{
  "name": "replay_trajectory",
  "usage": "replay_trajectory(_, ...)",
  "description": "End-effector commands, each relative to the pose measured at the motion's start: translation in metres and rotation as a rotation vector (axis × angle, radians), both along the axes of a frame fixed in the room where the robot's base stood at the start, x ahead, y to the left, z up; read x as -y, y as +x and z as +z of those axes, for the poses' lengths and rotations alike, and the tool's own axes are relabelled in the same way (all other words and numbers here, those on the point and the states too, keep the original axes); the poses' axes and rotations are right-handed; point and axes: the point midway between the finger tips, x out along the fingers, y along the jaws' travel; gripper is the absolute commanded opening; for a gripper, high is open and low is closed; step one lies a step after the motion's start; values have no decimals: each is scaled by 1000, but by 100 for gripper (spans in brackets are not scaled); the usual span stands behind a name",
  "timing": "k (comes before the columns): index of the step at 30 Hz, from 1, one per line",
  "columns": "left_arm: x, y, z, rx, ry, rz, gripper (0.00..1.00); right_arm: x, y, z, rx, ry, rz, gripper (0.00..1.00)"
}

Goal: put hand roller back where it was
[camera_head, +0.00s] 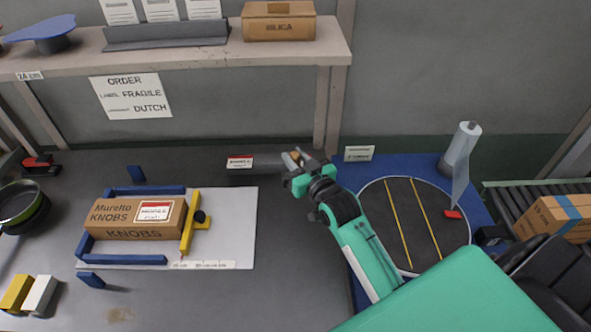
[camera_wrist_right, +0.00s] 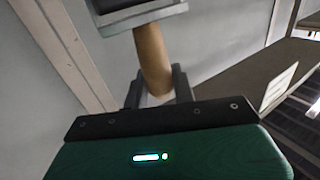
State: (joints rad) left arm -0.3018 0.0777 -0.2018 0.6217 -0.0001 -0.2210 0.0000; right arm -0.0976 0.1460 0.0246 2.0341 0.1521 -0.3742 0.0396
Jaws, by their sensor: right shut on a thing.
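My right gripper (camera_head: 301,165) is shut on the tan wooden handle of the hand roller (camera_head: 291,158), near the back edge of the workbench. In the right wrist view, the handle of the roller (camera_wrist_right: 151,55) passes between the fingers of the gripper (camera_wrist_right: 157,88). A grey metal part joins its far end at the top edge of that view. In the head view the gripper hides much of the roller. A dark grey block (camera_head: 264,163) lies beside it at the bench's back, right of a red-and-white label (camera_head: 240,162). My left gripper is not in view.
A KNOBS carton (camera_head: 128,236) sits inside blue guides on a white sheet (camera_head: 232,225), with a yellow stop (camera_head: 190,222) beside it. A turntable (camera_head: 375,215) and a film roll (camera_head: 463,150) are at right. A shelf (camera_head: 200,60) overhangs behind.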

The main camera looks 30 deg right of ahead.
Motion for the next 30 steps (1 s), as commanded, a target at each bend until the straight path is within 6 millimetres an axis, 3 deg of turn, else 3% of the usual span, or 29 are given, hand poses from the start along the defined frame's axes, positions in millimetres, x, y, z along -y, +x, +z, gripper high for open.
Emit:
replay_trajectory(9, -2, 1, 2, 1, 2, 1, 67, 0, 0, -41, -1, 0, 0, 0)
replay_trajectory(22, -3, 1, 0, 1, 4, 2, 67, 0, 0, -48, 1, 0, 0, 0)
replay_trajectory(23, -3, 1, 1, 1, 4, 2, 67, 0, 0, -47, 0, 0, 0, 32)
replay_trajectory(24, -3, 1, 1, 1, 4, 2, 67, 0, 0, -47, 0, 0, 0, 40)
replay_trajectory(26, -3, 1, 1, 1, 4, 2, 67, 0, 0, -47, 0, 0, 0, 48)
replay_trajectory(30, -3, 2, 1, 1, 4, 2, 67, 0, 0, -47, 0, 0, 0, 48)
